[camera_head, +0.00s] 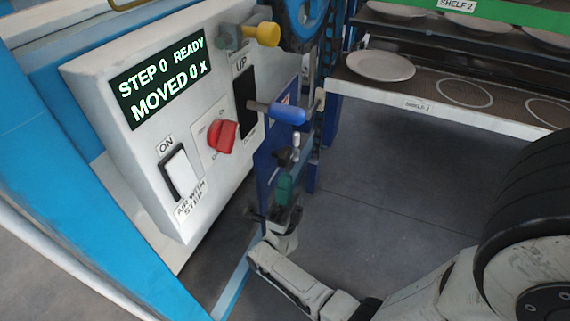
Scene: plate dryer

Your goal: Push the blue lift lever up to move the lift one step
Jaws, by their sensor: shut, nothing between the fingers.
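The blue lift lever (287,112) sticks out to the right from a dark vertical slot (246,98) in the white control box (215,60). The slot is labelled UP at its top; the label at its lower end is too small to read surely. The lever sits near the middle of the slot. My gripper (291,152) points upward a little below the lever's handle. It looks shut and empty, and appears apart from the lever; the depth between them is hard to tell. The display (161,83) reads STEP 0 READY, MOVED 0 X.
A red knob (221,136) and a white ON switch (178,172) are left of the lever. A yellow knob (266,34) and blue wheel (304,22) are above it. Shelves with plates (380,66) stand right. The floor (390,190) below them is clear.

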